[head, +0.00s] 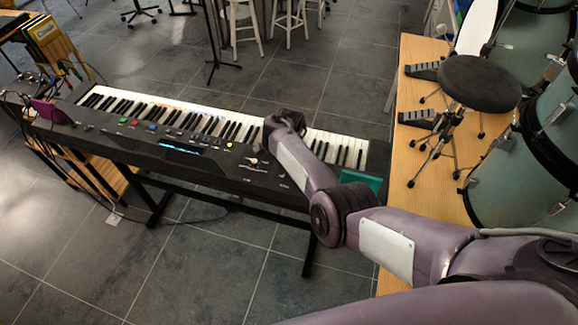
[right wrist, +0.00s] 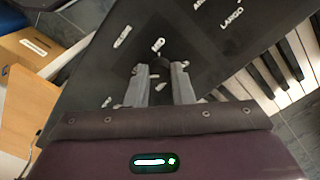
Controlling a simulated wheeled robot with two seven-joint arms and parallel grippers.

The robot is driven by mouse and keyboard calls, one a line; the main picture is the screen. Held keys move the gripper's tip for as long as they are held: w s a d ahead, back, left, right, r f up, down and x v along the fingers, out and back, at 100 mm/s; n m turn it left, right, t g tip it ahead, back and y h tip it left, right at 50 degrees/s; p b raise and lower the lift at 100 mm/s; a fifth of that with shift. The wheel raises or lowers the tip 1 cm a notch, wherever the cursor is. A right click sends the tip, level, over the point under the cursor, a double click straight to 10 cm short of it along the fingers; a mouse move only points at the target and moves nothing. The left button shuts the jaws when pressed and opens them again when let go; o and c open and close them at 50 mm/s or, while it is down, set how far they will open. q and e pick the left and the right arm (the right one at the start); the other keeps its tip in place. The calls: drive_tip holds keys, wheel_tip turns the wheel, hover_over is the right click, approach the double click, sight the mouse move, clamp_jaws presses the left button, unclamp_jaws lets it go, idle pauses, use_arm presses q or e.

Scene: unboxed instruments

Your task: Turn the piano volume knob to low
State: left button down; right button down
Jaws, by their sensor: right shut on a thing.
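The piano (head: 150,135) is a long black keyboard on a dark stand, with its control panel along the near side. My right arm reaches over its right part in the head view, and the wrist hides most of the gripper there. In the right wrist view my right gripper (right wrist: 163,78) has its two grey fingers pointing at the black panel (right wrist: 95,62). They are closed around a small dark knob, mostly hidden between the fingertips. I cannot read the knob's setting. Small white panel marks or controls (right wrist: 122,37) lie around it. My left gripper is not in view.
Drums (head: 525,165) and a round black seat-like pad (head: 480,82) stand at the right by a wooden platform (head: 415,145). A purple item (head: 50,112) and cables are at the piano's left end. Stools (head: 243,22) stand behind. Tiled floor is clear in front.

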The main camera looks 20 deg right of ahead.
idle(0.3)
drive_tip(key=c, duration=1.3)
unclamp_jaws()
drive_tip(key=shift+o, duration=0.2)
wheel_tip(320, 180, up, 8)
drive_tip(key=shift+f+p, duration=0.15)
drive_tip(key=shift+p, duration=0.55)
